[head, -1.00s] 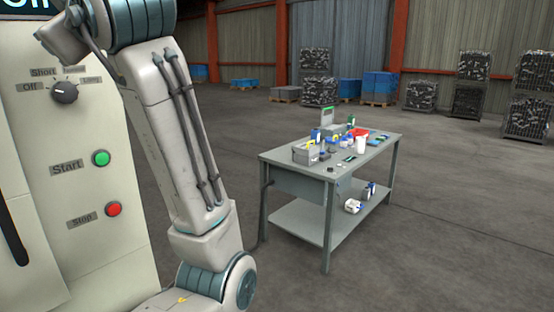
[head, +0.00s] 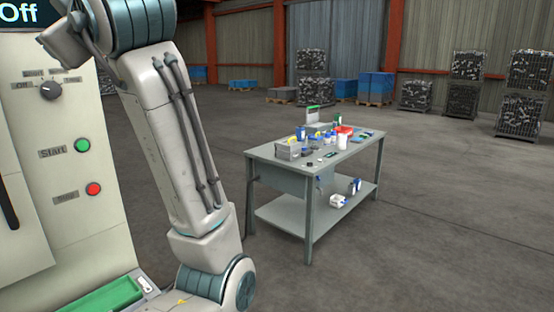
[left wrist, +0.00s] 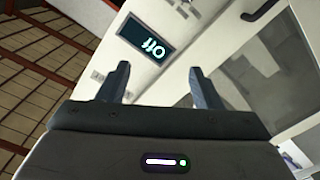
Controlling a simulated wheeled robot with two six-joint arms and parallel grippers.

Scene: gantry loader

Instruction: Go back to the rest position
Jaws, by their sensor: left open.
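In the left wrist view my left gripper (left wrist: 157,88) is open, with its two dark fingers apart and nothing between them. Beyond the fingers is the white machine, with its display (left wrist: 157,41) reading "Off". In the head view my arm stands in front of the machine panel (head: 60,225); its gripper is out of frame. The panel carries a rotary knob (head: 51,91), a green Start button (head: 82,146) and a red Stop button (head: 93,189). The display (head: 18,13) at top left also reads "Off". My right gripper is in neither view.
A grey workbench (head: 275,181) with tools, boxes and bottles stands to the right, with more items on its lower shelf (head: 290,212). A green tray (head: 100,297) lies at the bottom left. Stacked cages (head: 466,85) stand at the back. The floor (head: 450,200) on the right is clear.

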